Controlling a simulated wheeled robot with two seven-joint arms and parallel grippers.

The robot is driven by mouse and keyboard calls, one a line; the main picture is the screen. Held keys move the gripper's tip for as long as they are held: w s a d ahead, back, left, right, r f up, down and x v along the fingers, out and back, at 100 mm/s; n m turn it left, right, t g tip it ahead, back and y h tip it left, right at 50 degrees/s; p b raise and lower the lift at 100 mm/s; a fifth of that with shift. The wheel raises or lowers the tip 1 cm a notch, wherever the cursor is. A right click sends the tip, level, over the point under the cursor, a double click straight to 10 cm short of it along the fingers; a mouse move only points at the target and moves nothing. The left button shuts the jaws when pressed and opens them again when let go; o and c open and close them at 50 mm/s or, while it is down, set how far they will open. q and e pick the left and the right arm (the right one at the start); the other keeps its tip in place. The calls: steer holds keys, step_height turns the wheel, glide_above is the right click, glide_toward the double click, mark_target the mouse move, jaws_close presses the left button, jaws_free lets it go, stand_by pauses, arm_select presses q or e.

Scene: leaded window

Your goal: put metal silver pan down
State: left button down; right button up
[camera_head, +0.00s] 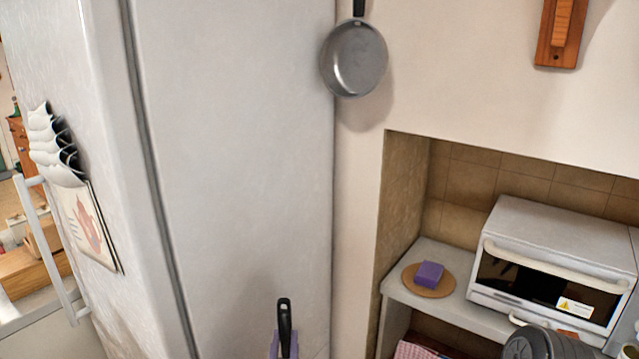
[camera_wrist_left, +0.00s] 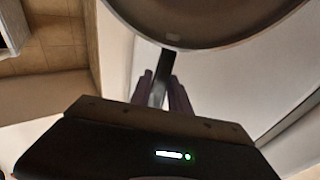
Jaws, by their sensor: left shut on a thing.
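In the left wrist view, the round body of a pan (camera_wrist_left: 210,22), grey with a lighter rim, fills the top. Its dark handle (camera_wrist_left: 168,62) runs down between the purple fingertips of my left gripper (camera_wrist_left: 160,92), which is shut on it. In the head view, the black upper end of a handle (camera_head: 284,318) stands upright at the bottom edge, with the purple fingers of my left gripper (camera_head: 283,346) beside it. The pan's body is out of the head view. Another silver pan (camera_head: 355,60) hangs on the wall by its handle. My right gripper is not in view.
A large white fridge (camera_head: 235,150) stands at the left. To the right, a niche shelf (camera_head: 400,289) holds a white toaster oven (camera_head: 565,240) and a purple sponge (camera_head: 429,274) on a round brown mat (camera_head: 411,284). A wooden piece (camera_head: 561,30) is on the wall.

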arm_select(q)
steer(key=shift+r, duration=0.75)
steer(key=shift+f, duration=0.15)
steer(key=shift+w, duration=0.1)
steer(key=shift+w+f, duration=0.15)
steer(key=w, duration=0.1)
steer(key=w+f, duration=0.1)
steer(key=shift+w+f, duration=0.3)
steer(key=shift+w, duration=0.6)
steer(key=shift+s, duration=0.1)
